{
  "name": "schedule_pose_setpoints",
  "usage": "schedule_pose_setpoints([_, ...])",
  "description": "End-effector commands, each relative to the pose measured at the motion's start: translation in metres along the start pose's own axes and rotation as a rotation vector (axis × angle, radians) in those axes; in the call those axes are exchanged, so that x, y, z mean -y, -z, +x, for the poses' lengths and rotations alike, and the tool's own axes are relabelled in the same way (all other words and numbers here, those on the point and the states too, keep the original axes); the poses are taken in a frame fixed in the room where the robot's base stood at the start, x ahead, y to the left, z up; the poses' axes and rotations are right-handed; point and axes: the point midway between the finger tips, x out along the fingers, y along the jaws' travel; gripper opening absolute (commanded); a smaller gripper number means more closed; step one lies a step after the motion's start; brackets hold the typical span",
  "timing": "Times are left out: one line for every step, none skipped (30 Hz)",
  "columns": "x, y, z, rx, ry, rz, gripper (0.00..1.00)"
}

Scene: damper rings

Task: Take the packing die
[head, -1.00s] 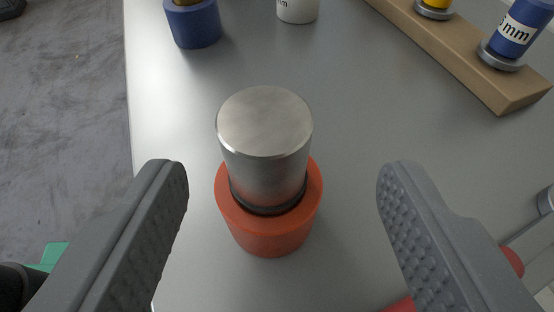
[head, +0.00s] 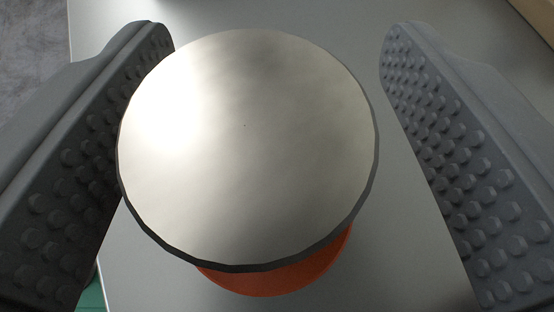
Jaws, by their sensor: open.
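The packing die, seemingly the metal cylinder (head: 248,150), fills the middle of the head view with its round shiny top face. It stands in an orange-red ring-shaped base (head: 275,279), of which only a lower edge shows below the cylinder. My gripper (head: 275,60) is open, with one studded grey finger on each side of the cylinder. The left finger appears close to or touching its edge in the picture; I cannot tell which. The right finger has a gap to it. The cylinder's side is hidden beneath its top.
The grey table top (head: 410,250) is clear to the right of the cylinder. A wooden block's corner (head: 535,15) shows at the top right. The table's left edge and the dark floor (head: 35,35) show at the upper left.

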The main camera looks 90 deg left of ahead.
Motion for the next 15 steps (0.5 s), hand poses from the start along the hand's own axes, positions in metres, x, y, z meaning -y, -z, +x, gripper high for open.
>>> schedule_pose_setpoints([0.0, -0.0001, -0.0002, 0.0, 0.0, 0.0, 0.56])
schedule_pose_setpoints([0.0, -0.0001, -0.0002, 0.0, 0.0, 0.0, 0.48])
schedule_pose_setpoints([0.0, 0.0, -0.0003, 0.0, 0.0, 0.0, 0.37])
schedule_pose_setpoints([0.0, 0.0, -0.0003, 0.0, 0.0, 0.0, 0.28])
schedule_pose_setpoints([0.0, -0.0001, -0.0003, 0.0, 0.0, 0.0, 0.2])
schedule_pose_setpoints([0.0, -0.0001, -0.0003, 0.0, -0.001, 0.0, 0.09])
schedule_pose_setpoints([0.0, -0.0001, -0.0004, 0.0, -0.001, 0.0, 0.0])
schedule_pose_setpoints([-0.0001, -0.0001, -0.0004, 0.0, -0.001, 0.0, 0.0])
schedule_pose_setpoints([-0.0001, -0.0001, -0.0004, 0.0, -0.001, 0.0, 0.0])
schedule_pose_setpoints([-0.0001, -0.0001, -0.0004, 0.0, -0.001, 0.0, 0.0])
schedule_pose_setpoints([-0.0001, -0.0001, -0.0004, 0.0, -0.001, 0.0, 0.0])
schedule_pose_setpoints([-0.0001, -0.0002, -0.0005, 0.0, -0.001, 0.0, 0.0])
schedule_pose_setpoints([-0.0001, -0.0002, -0.0005, 0.0, -0.001, 0.0, 0.0])
schedule_pose_setpoints([-0.0001, -0.0002, -0.0005, 0.0, -0.001, 0.0, 0.0])
schedule_pose_setpoints([-0.0001, -0.0001, -0.0005, 0.0, -0.001, 0.0, 0.0])
